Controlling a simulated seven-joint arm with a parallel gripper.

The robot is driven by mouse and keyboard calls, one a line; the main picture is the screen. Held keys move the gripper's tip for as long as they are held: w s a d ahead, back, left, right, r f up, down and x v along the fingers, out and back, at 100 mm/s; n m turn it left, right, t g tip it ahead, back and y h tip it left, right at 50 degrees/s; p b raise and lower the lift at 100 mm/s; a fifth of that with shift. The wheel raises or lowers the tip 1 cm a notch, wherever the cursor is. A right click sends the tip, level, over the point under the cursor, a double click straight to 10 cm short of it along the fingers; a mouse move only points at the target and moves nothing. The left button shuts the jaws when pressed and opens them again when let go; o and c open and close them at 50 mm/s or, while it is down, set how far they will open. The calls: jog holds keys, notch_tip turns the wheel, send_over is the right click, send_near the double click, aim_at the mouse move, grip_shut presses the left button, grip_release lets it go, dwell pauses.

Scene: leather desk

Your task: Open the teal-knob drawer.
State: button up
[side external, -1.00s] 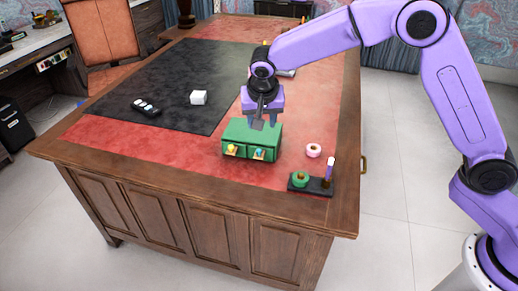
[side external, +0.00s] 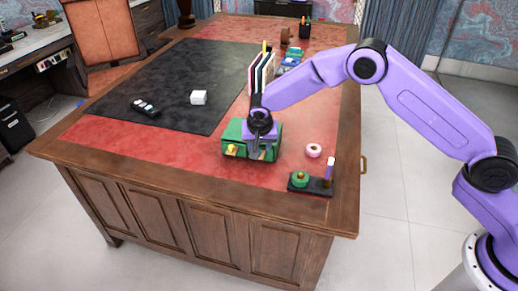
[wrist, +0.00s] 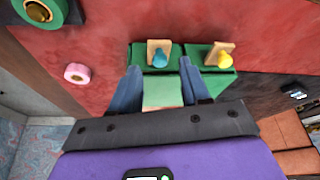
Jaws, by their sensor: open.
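A small green two-drawer box (side external: 234,133) stands on the red leather near the desk's front; its top also shows in the wrist view (wrist: 162,93). In the wrist view its front has a teal knob (wrist: 160,58) on a tan plate and a yellow knob (wrist: 222,58) beside it. Both drawers look closed. My gripper (side external: 258,154) is low at the box's teal-knob side and hides that knob in the side view. In the wrist view my open fingers (wrist: 160,68) appear on either side of the teal knob. I cannot tell whether they touch it.
A pink ring (side external: 314,150) and a black tray (side external: 318,190) with a green roll and purple-topped item lie to the right. Upright folders (side external: 262,72) stand behind. Red leather left of the box is clear.

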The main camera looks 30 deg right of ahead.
jog(key=shift+x, duration=1.55)
grip_shut()
jog(key=s+a, duration=0.2)
jog(key=s, duration=0.1)
jog(key=s+a, duration=0.3)
jog(key=shift+s+a+r, duration=0.1)
jog(key=shift+a, duration=0.1)
grip_release()
jog(key=v, duration=1.7)
jog(key=shift+r, duration=0.15)
